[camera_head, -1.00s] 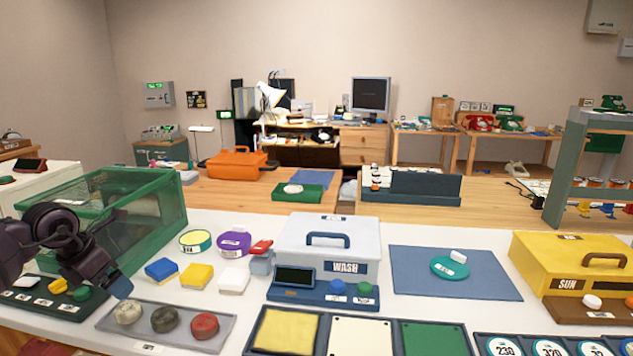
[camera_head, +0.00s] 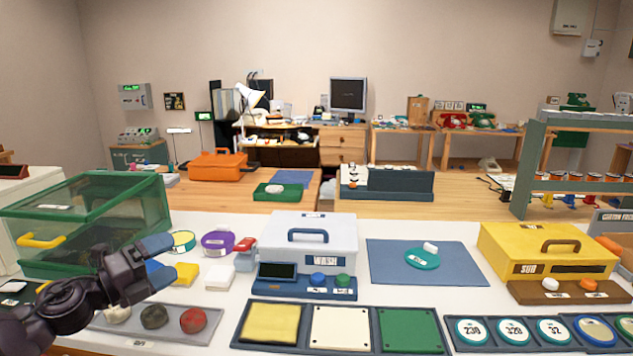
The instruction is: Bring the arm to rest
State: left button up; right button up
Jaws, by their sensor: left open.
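My left gripper (camera_head: 160,260) is dark with blue-grey fingertips. It is raised over the left part of the white table, open, with nothing seen between its fingers. The green glass-sided case (camera_head: 100,205) with a yellow handle stands just behind my left arm. My right gripper is not in view.
A white WASH box (camera_head: 340,243) stands mid-table, with a blue mat (camera_head: 385,277) to its right and a yellow SUN box (camera_head: 500,243) further right. A tray of coloured panels (camera_head: 372,313) and round number dials (camera_head: 513,332) line the front edge. Bare white table shows between them.

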pick_arm(q)
jog(key=s+f+n+t+y+p, duration=0.1)
jog(key=s+f+n+y+p, duration=0.2)
jog(key=s+f+n+y, duration=1.1)
jog(key=s+f+n+g+p, duration=0.1)
jog(key=s+f+n, duration=0.3)
jog(key=s, duration=0.4)
jog(key=s+d+f+n+g+h+p, duration=0.1)
jog(key=s+f+n, duration=0.3)
jog(key=s+n, duration=0.2)
jog(key=s+f+n+g+h+p, duration=0.1)
jog(key=s+f+n, duration=0.3)
jog(key=s, duration=0.6)
jog(key=shift+d+f+n+g, duration=0.25)
jog(key=shift+n+g, duration=0.15)
jog(key=shift+n, duration=0.1)
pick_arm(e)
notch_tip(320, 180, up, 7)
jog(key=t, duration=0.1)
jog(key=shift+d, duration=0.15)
pick_arm(q)
jog(key=shift+s, duration=0.1)
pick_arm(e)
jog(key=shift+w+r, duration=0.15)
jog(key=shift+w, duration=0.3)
